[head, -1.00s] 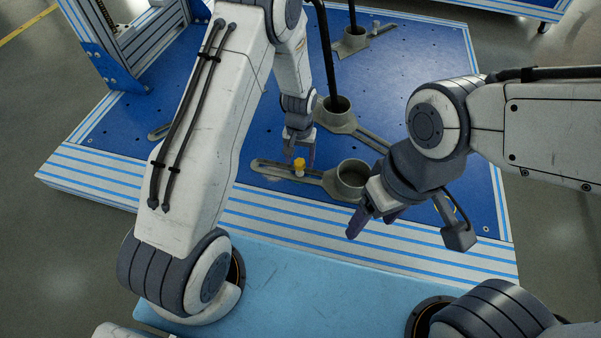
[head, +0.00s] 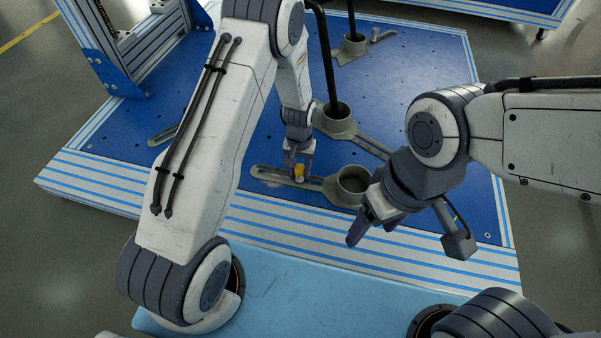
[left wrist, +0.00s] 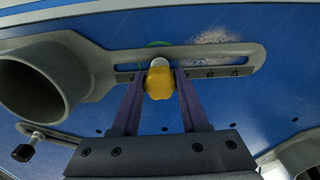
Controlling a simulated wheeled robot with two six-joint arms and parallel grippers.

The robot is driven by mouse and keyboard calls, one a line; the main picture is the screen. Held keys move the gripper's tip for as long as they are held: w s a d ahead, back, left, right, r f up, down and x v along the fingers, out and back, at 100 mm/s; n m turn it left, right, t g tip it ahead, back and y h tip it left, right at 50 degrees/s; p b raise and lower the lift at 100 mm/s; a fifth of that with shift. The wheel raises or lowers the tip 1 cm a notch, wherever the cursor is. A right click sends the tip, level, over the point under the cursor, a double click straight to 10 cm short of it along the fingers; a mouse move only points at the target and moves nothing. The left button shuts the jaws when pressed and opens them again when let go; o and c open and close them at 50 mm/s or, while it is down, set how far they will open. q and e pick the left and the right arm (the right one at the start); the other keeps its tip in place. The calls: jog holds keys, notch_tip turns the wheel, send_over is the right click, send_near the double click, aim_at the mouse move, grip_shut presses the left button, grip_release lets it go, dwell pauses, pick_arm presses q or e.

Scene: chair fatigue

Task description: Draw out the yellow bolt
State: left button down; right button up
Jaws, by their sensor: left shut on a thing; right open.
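The yellow bolt (head: 299,171) stands in the slot of a grey slotted bracket (head: 268,172) on the blue platform. In the left wrist view the yellow head of the bolt (left wrist: 159,84) sits between the two purple fingers, with a pale collar or shaft beyond it at the slot. My left gripper (head: 300,168) is shut on the yellow bolt; it also shows in the left wrist view (left wrist: 160,90). The bolt's lower end is hidden in the slot.
The bracket ends in an open round cup (head: 353,179). Behind it, a second bracket cup (head: 337,112) holds a black post (head: 328,62). Another bracket (head: 355,44) stands farther back. The blue platform (head: 425,60) is mostly clear at the right rear.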

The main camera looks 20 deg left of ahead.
pick_arm(q)
jog(key=shift+r+p, duration=2.45)
jog(key=shift+r, duration=0.05)
notch_tip(320, 180, up, 4)
jog(key=p, duration=0.4)
jog(key=shift+r, duration=0.1)
